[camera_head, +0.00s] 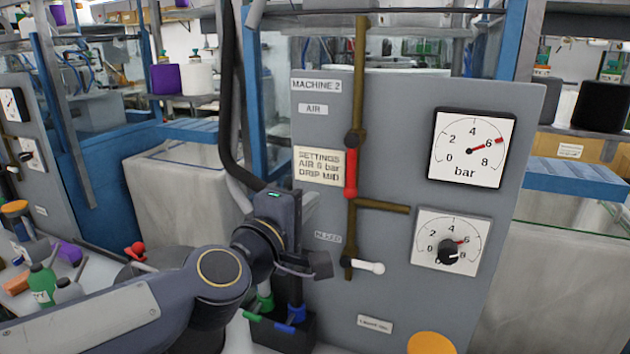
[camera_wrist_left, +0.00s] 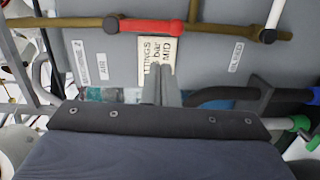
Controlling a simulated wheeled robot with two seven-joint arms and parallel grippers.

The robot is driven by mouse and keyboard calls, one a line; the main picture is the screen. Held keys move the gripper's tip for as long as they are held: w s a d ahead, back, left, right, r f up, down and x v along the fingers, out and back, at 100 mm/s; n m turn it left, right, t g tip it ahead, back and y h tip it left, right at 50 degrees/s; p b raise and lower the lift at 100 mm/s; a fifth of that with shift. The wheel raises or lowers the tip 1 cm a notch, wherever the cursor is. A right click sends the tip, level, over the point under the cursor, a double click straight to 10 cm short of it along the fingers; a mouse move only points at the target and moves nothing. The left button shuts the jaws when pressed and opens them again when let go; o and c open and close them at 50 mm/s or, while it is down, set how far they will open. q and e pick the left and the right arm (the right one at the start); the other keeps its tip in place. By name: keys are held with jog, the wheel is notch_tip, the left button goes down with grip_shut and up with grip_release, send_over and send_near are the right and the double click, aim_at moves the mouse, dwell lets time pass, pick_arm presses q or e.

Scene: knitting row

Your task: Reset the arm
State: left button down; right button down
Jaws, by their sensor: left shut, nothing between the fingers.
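My left arm comes in from the lower left in the head view. My right gripper is not in view.
A white lever (camera_head: 368,267) sticks out right on the lower pipe. The upper gauge (camera_head: 471,148) points near 6 bar; a dial with a black knob (camera_head: 448,251) is below it. Bottles (camera_head: 42,283) stand at left.

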pick_arm(q)
jog(key=s+a+f+m+g+y+p, duration=0.2)
jog(key=s+a+f+m+g, duration=0.3)
jog(key=s+a+f, duration=0.5)
jog(key=s+a+f+m+g+y+p, duration=0.2)
jog(key=s+a+f+m+g, duration=0.3)
jog(key=s+a+f, duration=0.4)
jog(key=s+a+p, duration=0.1)
jog(key=s, duration=0.5)
jog(key=shift+f+m+p, duration=0.3)
jog(key=shift+f+p, duration=0.05)
